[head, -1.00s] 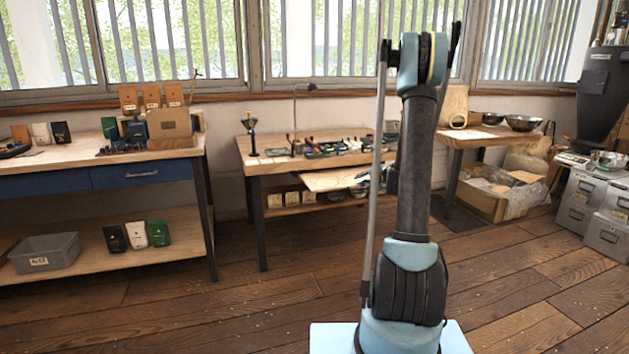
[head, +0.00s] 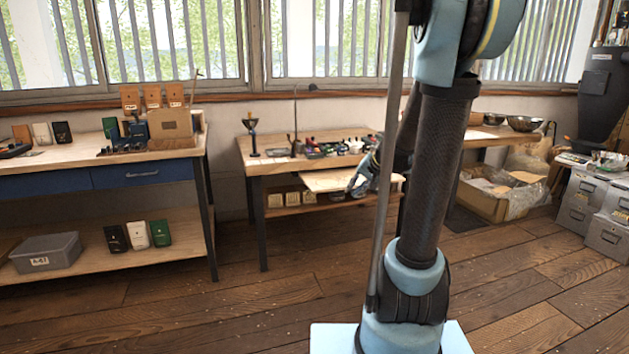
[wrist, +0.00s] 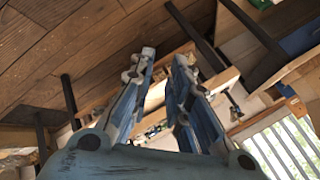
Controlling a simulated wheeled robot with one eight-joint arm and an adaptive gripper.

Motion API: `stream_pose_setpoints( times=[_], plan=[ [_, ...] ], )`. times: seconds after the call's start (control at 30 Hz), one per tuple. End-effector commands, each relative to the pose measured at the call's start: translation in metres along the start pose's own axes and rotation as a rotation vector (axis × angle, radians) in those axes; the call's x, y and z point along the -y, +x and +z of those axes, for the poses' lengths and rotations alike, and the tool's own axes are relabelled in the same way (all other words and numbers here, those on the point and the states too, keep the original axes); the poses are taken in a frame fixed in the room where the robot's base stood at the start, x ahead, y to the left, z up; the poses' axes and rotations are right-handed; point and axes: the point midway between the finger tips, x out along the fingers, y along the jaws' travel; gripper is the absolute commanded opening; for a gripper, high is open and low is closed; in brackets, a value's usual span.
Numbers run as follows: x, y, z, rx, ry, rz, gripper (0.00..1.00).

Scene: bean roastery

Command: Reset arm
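My arm stands upright in the right half of the head view, its upper joint cut off by the top edge. My gripper (head: 354,188) shows small and partly hidden behind the arm, in front of the middle bench. In the wrist view my gripper (wrist: 165,56) has its two blue-grey fingers apart. Nothing is seen held between them. The wrist view is tilted, with floor at upper left and window bars at lower right.
The middle bench (head: 256,165) bears tools and has a pale board (head: 325,181) sticking out at its front. A workbench (head: 60,168) stands left, grey cabinets (head: 609,235) and a cardboard box (head: 487,203) right. The wooden floor (head: 240,306) between is clear.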

Motion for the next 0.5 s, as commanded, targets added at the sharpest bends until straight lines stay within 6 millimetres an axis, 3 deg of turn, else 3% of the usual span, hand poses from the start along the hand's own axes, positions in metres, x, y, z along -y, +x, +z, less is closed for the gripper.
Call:
stream_pose_setpoints(
  times=[0.1,0.5],
  plan=[
    [-0.005,-0.017,0.031,0.034,-0.049,0.043,0.17],
    [-0.041,-0.067,0.125,0.142,-0.201,0.195,0.17]
  ],
)
